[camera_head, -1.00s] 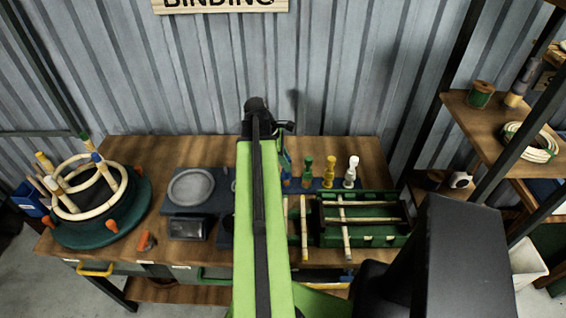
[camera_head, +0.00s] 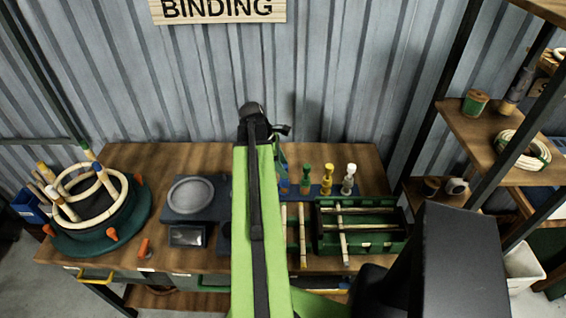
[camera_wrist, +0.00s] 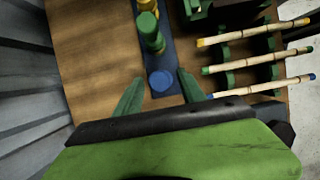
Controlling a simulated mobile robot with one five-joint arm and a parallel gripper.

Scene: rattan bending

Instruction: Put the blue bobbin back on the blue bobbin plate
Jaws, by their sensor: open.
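My gripper (camera_wrist: 160,92) is open and empty in the wrist view, its two green fingers on either side of a round blue disc (camera_wrist: 161,80) on a dark blue strip (camera_wrist: 176,50). I cannot tell whether this disc is the blue bobbin's top or a flat plate. A green bobbin (camera_wrist: 151,36) and a yellow one (camera_wrist: 148,5) stand on the same strip. In the head view the green bobbin (camera_head: 305,180), yellow bobbin (camera_head: 327,180) and white bobbin (camera_head: 349,180) stand in a row; my arm hides much of the strip's left end.
A green rack (camera_head: 372,246) with rattan sticks is right of my arm. A grey plate (camera_head: 191,195) on a dark block and a round green stand (camera_head: 80,240) with rattan hoops are on the left. A corrugated wall (camera_head: 330,80) is behind; shelves (camera_head: 465,125) stand at the right.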

